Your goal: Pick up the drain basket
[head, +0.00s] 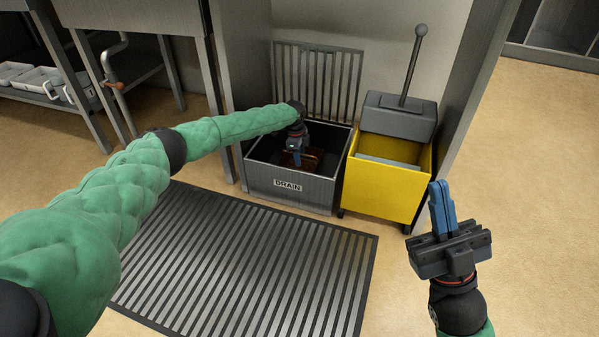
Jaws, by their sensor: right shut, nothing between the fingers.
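A grey box (338,190) with a "DRAIN" label stands at the back wall, its top open. Inside its dark interior is a brownish thing (313,160), perhaps the drain basket, mostly hidden by my left gripper and shadow. My left gripper (297,161) points down into the box, at or just above the brownish thing. I cannot tell whether it touches it or whether its fingers are open.
A yellow mop bucket (388,191) with a grey wringer and upright handle stands right beside the box. A slatted grate (318,85) leans on the wall behind it. A ribbed floor grate (240,265) lies in front. A metal table stands at left; the floor at right is clear.

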